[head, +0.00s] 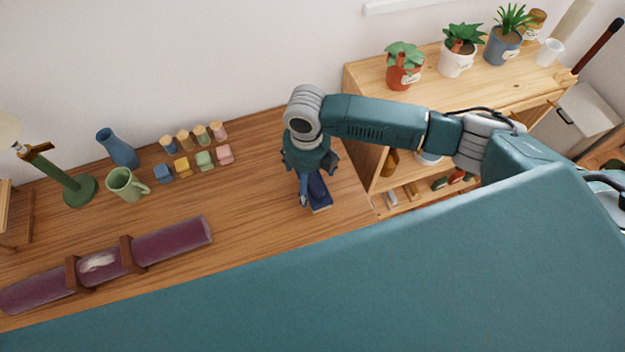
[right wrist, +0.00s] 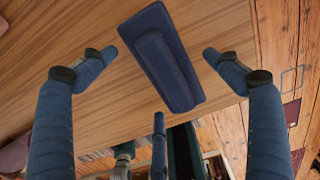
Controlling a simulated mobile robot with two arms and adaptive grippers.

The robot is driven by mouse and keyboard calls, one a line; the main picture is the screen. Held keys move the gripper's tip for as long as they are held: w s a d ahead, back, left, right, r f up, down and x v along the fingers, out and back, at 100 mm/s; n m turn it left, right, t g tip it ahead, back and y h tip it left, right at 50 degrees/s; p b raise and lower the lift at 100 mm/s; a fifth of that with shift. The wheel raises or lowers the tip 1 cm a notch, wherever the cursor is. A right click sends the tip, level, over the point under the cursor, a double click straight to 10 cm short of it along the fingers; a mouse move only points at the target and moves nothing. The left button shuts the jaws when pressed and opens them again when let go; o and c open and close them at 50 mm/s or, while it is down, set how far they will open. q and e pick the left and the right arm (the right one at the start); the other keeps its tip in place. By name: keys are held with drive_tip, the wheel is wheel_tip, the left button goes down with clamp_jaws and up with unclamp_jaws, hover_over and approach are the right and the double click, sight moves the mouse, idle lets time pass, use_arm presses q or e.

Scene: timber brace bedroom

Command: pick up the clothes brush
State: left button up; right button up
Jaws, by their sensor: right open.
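The clothes brush (head: 320,194) is a dark blue, oblong block with a raised narrower part along it. It lies on the wooden table (head: 250,225) near the right end, partly hidden by my right gripper (head: 313,180) in the head view. In the right wrist view the brush (right wrist: 165,62) lies slantwise between the spread fingers of my right gripper (right wrist: 160,58). The fingers are open and appear apart from the brush, with a gap on both sides. How high they are above the table is hard to tell. My left gripper is not in view.
Small pegs and coloured blocks (head: 205,160), a green mug (head: 124,184), a blue vase (head: 117,148) and a green lamp (head: 78,188) stand left. A long maroon roll (head: 170,241) lies front left. A shelf with potted plants (head: 405,75) stands right.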

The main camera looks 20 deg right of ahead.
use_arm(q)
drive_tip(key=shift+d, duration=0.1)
use_arm(e)
drive_tip(key=shift+f, duration=0.25)
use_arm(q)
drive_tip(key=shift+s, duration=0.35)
use_arm(e)
drive_tip(key=c, duration=1.4)
drive_tip(key=shift+r, duration=0.1)
wheel_tip(320, 180, up, 20)
drive_tip(key=b, duration=0.2)
drive_tip(key=shift+b, duration=0.4)
drive_tip(key=o, duration=0.7)
drive_tip(key=c, duration=0.4)
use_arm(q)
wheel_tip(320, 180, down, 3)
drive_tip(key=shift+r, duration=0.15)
